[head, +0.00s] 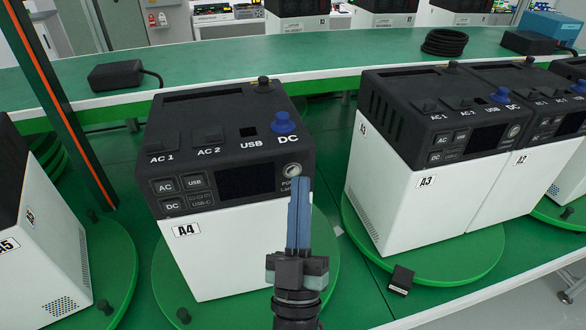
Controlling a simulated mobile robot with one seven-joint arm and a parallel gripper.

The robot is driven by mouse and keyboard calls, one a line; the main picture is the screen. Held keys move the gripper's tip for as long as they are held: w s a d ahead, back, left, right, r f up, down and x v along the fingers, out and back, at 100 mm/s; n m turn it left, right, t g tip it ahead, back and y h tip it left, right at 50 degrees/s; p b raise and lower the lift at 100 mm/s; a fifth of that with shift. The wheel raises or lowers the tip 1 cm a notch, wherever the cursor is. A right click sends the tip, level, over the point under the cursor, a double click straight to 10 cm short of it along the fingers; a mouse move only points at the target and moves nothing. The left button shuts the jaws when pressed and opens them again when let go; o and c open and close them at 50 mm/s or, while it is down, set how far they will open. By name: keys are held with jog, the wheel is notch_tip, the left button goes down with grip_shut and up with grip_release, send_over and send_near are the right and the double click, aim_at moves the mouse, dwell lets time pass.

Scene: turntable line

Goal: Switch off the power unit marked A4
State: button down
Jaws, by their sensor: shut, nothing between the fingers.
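The power unit marked A4 (228,259) stands upright on a green turntable (318,262) left of centre. It has a white body and a dark top and panel. Its A4 label (186,230) is on the white front, below the AC, USB and DC buttons and a dark screen (245,181). A round power button (292,170) sits right of the screen, with its printed label partly hidden by my gripper. My gripper (299,181) points up in front of the unit's right side, its blue fingers shut and empty, tips just below the round button. I cannot tell whether they touch the unit.
Unit A3 (390,211) stands on another turntable (432,262) to the right, with a further unit beside it. A black adapter (116,75) and coiled cable (444,42) lie on the rear shelf.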

jog(key=s, duration=0.1)
jog(key=s+d, duration=0.1)
jog(key=s, duration=0.1)
jog(key=s+p, duration=0.1)
jog(key=shift+s+d, duration=0.3)
jog(key=shift+s, duration=0.05)
dwell(0.7)
jog(key=w+r+m+p, duration=0.1)
jog(key=w+r+m, duration=0.15)
jog(key=r, duration=1.85)
jog(key=s+r, duration=0.4)
jog(key=r, duration=0.5)
jog(key=s+r+m+p, duration=0.1)
jog(key=s+r, duration=0.2)
jog(key=r, duration=0.5)
jog(key=shift+s+a+r+t, duration=0.35)
jog(key=shift+s+r+t, duration=0.05)
